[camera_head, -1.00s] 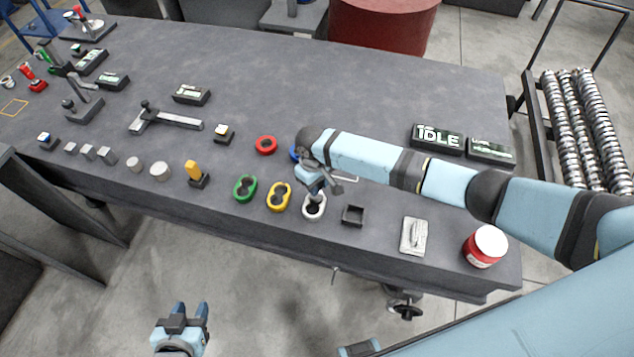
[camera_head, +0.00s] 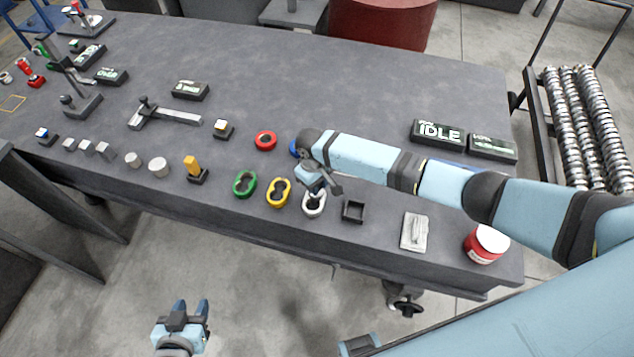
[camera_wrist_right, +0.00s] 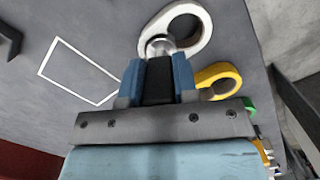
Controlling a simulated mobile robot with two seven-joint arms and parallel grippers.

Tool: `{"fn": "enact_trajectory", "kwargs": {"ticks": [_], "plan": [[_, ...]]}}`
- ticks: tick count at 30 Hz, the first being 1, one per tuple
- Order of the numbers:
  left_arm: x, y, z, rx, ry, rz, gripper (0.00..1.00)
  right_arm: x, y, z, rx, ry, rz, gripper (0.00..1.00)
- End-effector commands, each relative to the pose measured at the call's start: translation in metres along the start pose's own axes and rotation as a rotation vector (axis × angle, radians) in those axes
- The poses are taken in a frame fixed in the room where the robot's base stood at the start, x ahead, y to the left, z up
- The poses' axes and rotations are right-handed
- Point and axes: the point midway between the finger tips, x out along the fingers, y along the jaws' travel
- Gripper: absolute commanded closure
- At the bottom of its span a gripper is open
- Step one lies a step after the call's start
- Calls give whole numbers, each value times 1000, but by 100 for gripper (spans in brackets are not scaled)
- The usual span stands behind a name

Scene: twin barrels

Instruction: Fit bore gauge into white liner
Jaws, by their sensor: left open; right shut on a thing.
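The white liner (camera_head: 310,211) is a two-hole oval part near the table's front edge, beside the yellow one. It also shows in the right wrist view (camera_wrist_right: 204,20). My right gripper (camera_head: 319,191) is right above it, pointing down. It is shut on the bore gauge (camera_wrist_right: 160,46), whose silvery rounded end shows beyond the blue fingers. That end overlaps the liner's nearer hole in the wrist view, while the other hole looks empty. I cannot tell how deep the gauge sits. My left gripper (camera_head: 190,312) is open and empty, off the table's front.
The yellow (camera_head: 279,186) and green (camera_head: 244,184) two-hole parts stand left of the liner. A small dark square holder (camera_head: 353,211) is to its right, then a light plate (camera_head: 414,232) and a red tin (camera_head: 485,245). A red ring (camera_head: 265,141) lies behind.

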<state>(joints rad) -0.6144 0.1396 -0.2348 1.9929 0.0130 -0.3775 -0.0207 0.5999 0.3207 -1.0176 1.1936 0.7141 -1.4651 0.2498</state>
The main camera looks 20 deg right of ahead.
Motion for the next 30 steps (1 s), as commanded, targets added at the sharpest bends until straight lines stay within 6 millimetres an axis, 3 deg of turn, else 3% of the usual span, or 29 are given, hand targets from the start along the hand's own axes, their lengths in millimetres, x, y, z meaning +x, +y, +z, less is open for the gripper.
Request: {"fn": "enact_trajectory", "kwargs": {"ticks": [7,8,12,23,30], "plan": [[2,0,3,0,0,0,57,7,-1,0,-1,-1,-1,100],[2,0,3,0,0,0,57,7,-1,0,-1,-1,-1,70],[2,0,2,0,0,0,57,6,-1,0,-1,-1,-1,43],[2,-1,2,1,3,-4,57,2,0,-1,0,0,0,43],[2,-3,4,1,3,-6,57,-43,0,-1,-2,3,0,43]]}}
